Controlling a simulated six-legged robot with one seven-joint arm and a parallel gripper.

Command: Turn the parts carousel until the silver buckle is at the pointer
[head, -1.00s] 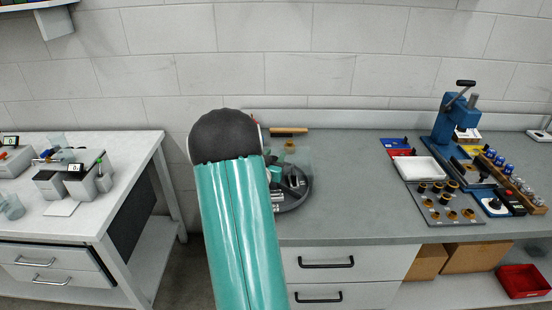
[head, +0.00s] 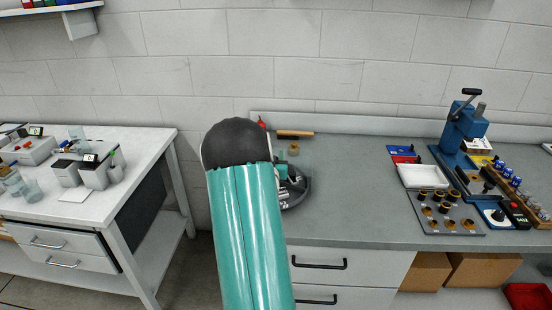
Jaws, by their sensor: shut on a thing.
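The parts carousel (head: 299,197) is a dark round tray on the grey bench, and only its right part shows past my arm. Light and grey pieces lie in its compartments, too small to name. I cannot make out the silver buckle or the pointer. My teal arm with its black rounded joint covers the left part of the carousel. A small teal patch shows between the arm and the carousel. My gripper's fingers are hidden behind the arm, so its hold cannot be seen.
A wooden-handled tool (head: 294,133) and a small amber item (head: 294,149) lie behind the carousel. Bare bench (head: 350,190) lies to its right, then a white tray (head: 423,175) and a blue press (head: 465,130). A white table (head: 130,150) stands left across a gap.

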